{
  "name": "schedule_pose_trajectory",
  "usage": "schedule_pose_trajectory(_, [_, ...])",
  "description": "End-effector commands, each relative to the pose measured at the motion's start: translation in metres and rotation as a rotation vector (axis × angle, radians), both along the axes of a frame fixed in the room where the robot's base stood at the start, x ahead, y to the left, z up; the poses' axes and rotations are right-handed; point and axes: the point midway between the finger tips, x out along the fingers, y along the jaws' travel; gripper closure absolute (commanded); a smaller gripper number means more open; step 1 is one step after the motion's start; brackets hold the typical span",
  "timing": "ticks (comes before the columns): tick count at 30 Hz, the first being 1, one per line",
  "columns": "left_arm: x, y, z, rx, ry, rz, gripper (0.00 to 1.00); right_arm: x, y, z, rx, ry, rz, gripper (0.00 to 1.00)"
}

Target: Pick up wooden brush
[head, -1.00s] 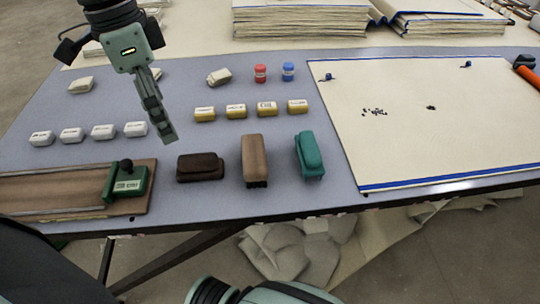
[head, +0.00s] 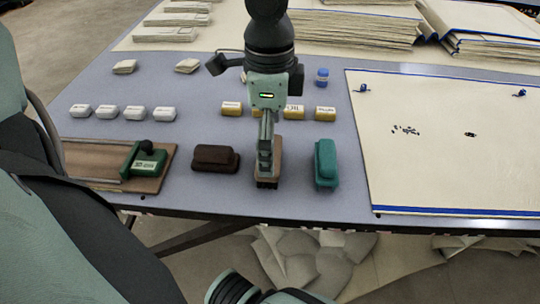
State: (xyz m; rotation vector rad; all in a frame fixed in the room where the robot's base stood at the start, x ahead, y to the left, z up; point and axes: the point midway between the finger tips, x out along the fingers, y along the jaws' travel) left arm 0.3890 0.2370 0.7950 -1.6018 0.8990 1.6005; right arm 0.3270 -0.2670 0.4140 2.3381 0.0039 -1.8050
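The wooden brush (head: 278,156), light brown with dark bristles at its front end, lies on the grey-blue table in the middle of the head view. My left gripper (head: 265,167) points down over it, and its fingers cover much of the brush. The fingers line up one behind the other, so I cannot tell whether they are open, shut or touching the brush. A dark brown brush (head: 215,158) lies to its left and a teal brush (head: 325,163) to its right. My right gripper is not in view.
Yellow-labelled blocks (head: 325,114) stand behind the brushes, some partly hidden by the gripper. White blocks (head: 134,113) stand at left. A wooden board with a green tool (head: 146,160) lies front left. A blue-edged cream cloth (head: 440,150) covers the right side.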

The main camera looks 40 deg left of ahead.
Motion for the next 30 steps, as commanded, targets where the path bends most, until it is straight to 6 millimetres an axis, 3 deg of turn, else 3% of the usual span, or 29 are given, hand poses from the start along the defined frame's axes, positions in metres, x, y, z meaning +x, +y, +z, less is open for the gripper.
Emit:
schedule_pose_trajectory(6, [0.000,0.003,-0.034,0.002,0.002,0.000,0.00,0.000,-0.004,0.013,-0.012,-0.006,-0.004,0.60])
schedule_pose_trajectory(16, [0.001,0.003,-0.041,0.002,-0.001,0.002,0.00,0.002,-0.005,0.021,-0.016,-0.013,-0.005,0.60])
schedule_pose_trajectory(26, [0.001,0.003,-0.041,0.002,-0.001,0.002,0.41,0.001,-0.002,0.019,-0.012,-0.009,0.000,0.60])
schedule_pose_trajectory(30, [0.001,0.003,-0.040,0.002,-0.001,0.002,0.41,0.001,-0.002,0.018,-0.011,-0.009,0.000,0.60])
